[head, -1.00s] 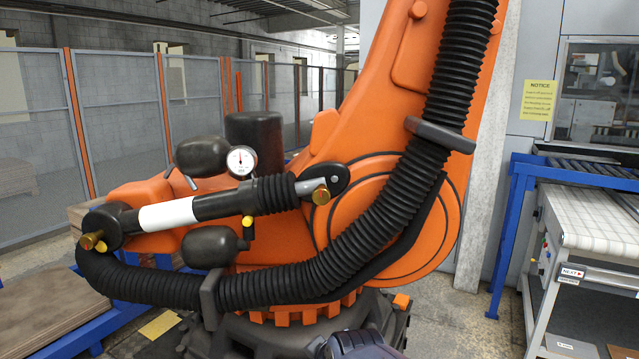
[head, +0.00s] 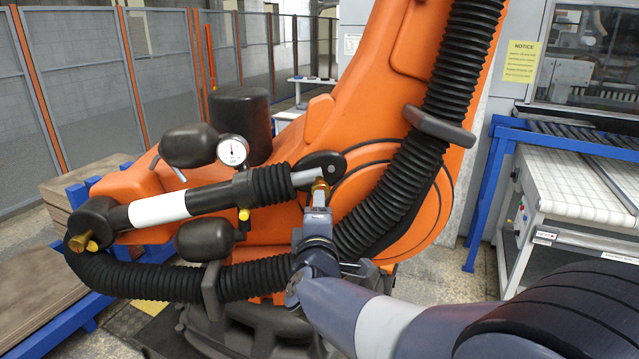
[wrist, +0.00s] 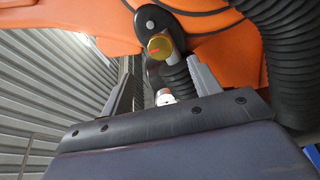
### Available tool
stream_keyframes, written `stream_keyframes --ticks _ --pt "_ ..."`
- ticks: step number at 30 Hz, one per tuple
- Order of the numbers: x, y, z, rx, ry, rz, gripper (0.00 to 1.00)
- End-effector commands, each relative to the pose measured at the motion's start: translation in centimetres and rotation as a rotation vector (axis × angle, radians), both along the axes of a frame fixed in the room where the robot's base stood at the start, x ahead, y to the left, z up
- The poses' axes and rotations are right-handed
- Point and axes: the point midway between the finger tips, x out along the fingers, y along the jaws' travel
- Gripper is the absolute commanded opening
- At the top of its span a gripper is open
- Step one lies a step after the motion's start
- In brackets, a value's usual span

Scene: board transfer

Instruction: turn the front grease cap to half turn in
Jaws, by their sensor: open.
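A brass grease cap (head: 320,185) sits at the right end of the black and white cylinder on the orange robot arm. In the wrist view this cap (wrist: 159,46) shows its round face with a red mark, between and beyond my fingertips. My gripper (wrist: 160,66) is open, with one finger on each side of the cap's line and nothing held. In the head view my gripper (head: 319,203) is just below this cap and partly covers it. A second brass cap (head: 77,242) is at the cylinder's left end, away from my gripper. I cannot tell whether the fingers touch the cap.
A thick black ribbed hose (head: 385,205) runs close to the right of my gripper and below the cylinder. A dial gauge (head: 232,150) and dark round accumulators (head: 188,145) are on the left. A blue-framed conveyor (head: 500,160) stands at the right.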

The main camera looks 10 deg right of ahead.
Motion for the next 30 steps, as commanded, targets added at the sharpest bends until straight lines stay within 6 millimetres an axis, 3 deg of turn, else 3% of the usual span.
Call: stream_keyframes --ticks 5,18,30 --pt "1.7 -0.5 0.0 -0.004 0.001 -0.005 0.59" --pt "8.7 -2.2 0.0 -0.002 0.0 -0.002 0.59" --pt "10.4 -2.5 -0.1 -0.002 0.001 0.0 0.59"
